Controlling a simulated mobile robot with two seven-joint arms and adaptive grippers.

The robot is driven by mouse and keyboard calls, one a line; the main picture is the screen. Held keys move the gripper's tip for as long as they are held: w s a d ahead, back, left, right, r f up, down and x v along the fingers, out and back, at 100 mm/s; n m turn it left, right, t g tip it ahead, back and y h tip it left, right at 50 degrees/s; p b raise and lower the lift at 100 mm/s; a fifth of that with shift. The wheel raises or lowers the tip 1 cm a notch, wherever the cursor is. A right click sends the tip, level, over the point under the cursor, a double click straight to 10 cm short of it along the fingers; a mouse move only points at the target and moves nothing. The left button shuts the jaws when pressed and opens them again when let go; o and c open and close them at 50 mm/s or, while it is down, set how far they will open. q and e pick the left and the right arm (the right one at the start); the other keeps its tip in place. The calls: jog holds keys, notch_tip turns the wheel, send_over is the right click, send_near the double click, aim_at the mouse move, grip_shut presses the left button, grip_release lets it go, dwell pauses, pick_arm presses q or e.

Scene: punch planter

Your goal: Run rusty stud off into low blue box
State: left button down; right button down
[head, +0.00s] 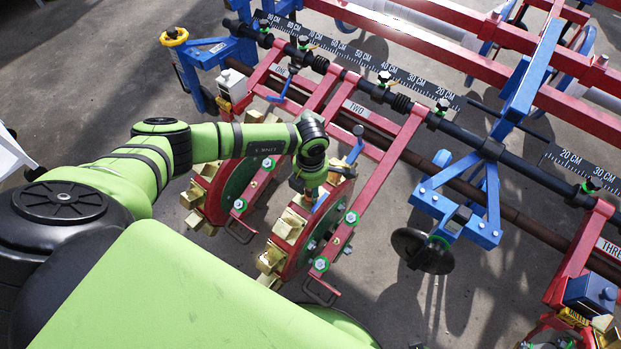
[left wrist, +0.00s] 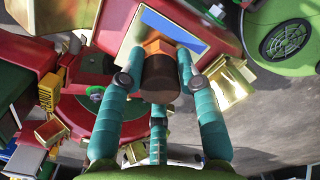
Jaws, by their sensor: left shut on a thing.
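My left gripper (head: 313,188) reaches down over the punch wheel of the row marked TWO. In the left wrist view the teal fingers of this gripper (left wrist: 159,58) are closed around the brown rusty stud (left wrist: 160,78), with an orange part at its far end. The stud is hidden by the gripper and arm in the head view. A blue patch (left wrist: 170,28) on a pale surface lies just beyond the stud; I cannot tell whether it is the low blue box. A dark blue box (head: 591,292) sits on the unit marked THREE. My right gripper is not in view.
Red punch wheels (head: 310,232) with brass cups stand below my arm. Black toolbars (head: 380,92) and a ruler (head: 350,55) cross behind. A blue bracket with a black disc (head: 422,250) stands to the right. Bare concrete (head: 390,300) is free between the units.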

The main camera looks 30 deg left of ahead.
pick_arm(q)
jog(key=shift+w+r+p, duration=0.15)
jog(key=shift+r+p, duration=0.25)
jog(key=shift+r, duration=0.2)
jog(key=shift+r+p, duration=0.6)
jog(key=shift+r, duration=0.15)
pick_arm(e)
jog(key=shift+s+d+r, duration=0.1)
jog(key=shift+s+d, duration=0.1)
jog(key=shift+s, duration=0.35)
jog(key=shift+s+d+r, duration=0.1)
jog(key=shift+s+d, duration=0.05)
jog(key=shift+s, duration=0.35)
pick_arm(q)
jog(key=shift+r+p, duration=0.2)
jog(key=shift+p, duration=0.1)
jog(key=shift+r, duration=0.3)
jog(key=shift+r+p, duration=0.25)
jog(key=shift+p, duration=0.2)
jog(key=shift+r, duration=0.15)
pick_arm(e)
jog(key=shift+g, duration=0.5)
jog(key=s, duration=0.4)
